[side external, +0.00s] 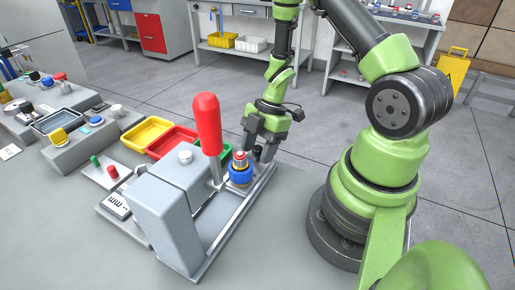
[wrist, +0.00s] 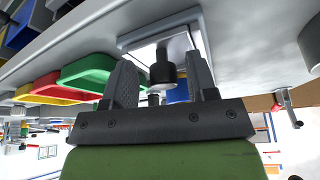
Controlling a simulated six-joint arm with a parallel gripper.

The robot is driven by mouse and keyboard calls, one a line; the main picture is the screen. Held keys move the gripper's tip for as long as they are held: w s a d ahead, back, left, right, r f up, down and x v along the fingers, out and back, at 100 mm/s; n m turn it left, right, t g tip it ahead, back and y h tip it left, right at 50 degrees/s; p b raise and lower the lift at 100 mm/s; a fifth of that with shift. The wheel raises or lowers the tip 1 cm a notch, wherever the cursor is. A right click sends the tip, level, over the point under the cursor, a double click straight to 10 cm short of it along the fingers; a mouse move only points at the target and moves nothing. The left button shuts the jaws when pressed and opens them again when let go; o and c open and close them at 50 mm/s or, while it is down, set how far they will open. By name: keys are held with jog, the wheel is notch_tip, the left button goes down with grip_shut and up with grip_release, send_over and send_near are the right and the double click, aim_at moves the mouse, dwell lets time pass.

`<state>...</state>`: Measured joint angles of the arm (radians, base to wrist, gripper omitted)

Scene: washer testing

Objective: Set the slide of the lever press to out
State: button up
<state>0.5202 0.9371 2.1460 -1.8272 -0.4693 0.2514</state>
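The lever press (side external: 165,215) is a grey housing on a metal base, with a tall red-handled lever (side external: 207,122) standing upright. Its slide carries a blue round holder (side external: 240,175) with a red-topped part, between the base rails to the right of the lever. My gripper (side external: 262,150) points down at the far end of the rails, just beyond the blue holder. In the wrist view, my gripper (wrist: 160,62) is open, with a black knob (wrist: 162,70) between its fingers and visible gaps on both sides. A blue surface (wrist: 178,92) shows behind the knob.
Yellow (side external: 146,133), red (side external: 172,141) and green bins (wrist: 88,74) stand behind the press. The bench front is bare.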

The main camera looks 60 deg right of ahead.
jog(key=shift+r, duration=0.1)
jog(key=v, duration=0.9)
jog(key=shift+r, duration=0.3)
jog(key=shift+d, duration=0.15)
jog(key=w+r+m+t+h, duration=0.3)
jog(key=r+m+t+h, duration=0.15)
jog(key=r, duration=0.45)
jog(key=w+r+m+t+h, duration=0.35)
jog(key=r+m, duration=0.25)
jog(key=r, duration=0.3)
jog(key=s+a+r+m+g+y, duration=0.1)
jog(key=s+a+m+y, duration=0.4)
jog(key=s+a, duration=0.8)
jog(key=s+m+g, duration=0.1)
jog(key=s+m, duration=0.1)
jog(key=m, duration=0.1)
jog(key=shift+s+y, duration=0.2)
jog(key=shift+y, duration=0.2)
